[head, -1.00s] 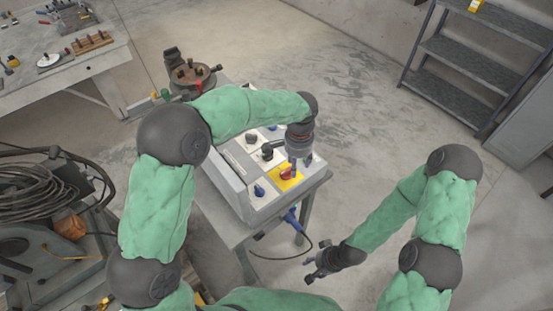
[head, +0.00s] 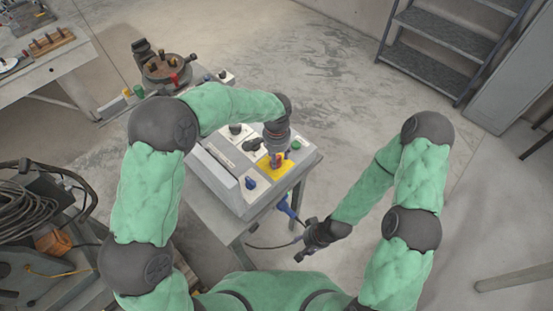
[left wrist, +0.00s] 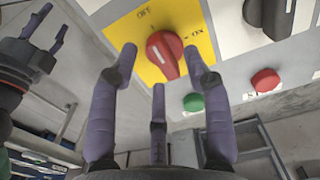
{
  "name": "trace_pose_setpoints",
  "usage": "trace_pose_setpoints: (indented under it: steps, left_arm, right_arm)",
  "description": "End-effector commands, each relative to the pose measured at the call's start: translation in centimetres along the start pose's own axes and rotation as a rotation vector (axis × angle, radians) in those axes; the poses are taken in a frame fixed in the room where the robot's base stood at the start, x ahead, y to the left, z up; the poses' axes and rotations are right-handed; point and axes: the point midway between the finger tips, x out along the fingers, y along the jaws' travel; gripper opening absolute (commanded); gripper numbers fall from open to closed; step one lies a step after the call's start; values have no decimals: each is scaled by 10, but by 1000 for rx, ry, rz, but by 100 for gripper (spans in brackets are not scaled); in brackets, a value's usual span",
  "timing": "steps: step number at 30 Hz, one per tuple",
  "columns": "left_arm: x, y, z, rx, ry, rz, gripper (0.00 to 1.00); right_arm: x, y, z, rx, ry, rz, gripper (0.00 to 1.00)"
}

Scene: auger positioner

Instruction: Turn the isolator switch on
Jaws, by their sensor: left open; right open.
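The isolator switch is a red knob (left wrist: 163,52) on a yellow plate (left wrist: 120,33) marked OFF and ON, on the sloping face of a grey control box (head: 222,197). In the head view the yellow plate (head: 264,169) shows, with the knob mostly hidden by my left gripper (head: 277,158). In the left wrist view my left gripper (left wrist: 160,66) is open, its purple fingers spread around the near side of the red knob; I cannot tell whether they touch it. My right gripper (head: 307,246) is open and empty, low beside the box; it also shows in the left wrist view (left wrist: 44,35).
A black knob (left wrist: 269,15), a green button (left wrist: 194,102) and a red button (left wrist: 265,80) sit near the switch. A blue plug (head: 287,206) with a cable is at the box's side. A round fixture (head: 168,70) stands behind.

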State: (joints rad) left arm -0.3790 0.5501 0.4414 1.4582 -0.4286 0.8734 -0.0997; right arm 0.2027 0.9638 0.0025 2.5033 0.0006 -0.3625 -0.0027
Motion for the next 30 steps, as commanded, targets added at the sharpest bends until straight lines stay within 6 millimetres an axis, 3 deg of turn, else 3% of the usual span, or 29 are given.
trace_pose_setpoints:
  steps: [5,14,19,30]
  left_arm:
    - [12,0,0,-1,0,0,49]
    - [13,0,0,-1,0,0,49]
    - [13,0,0,-1,0,0,1]
    - [12,0,0,25,0,0,0]
  right_arm:
    - [2,1,0,0,0,0,49]
    - [2,1,0,0,0,0,49]
    - [2,1,0,0,0,0,49]
    - [0,0,0,0,0,0,49]
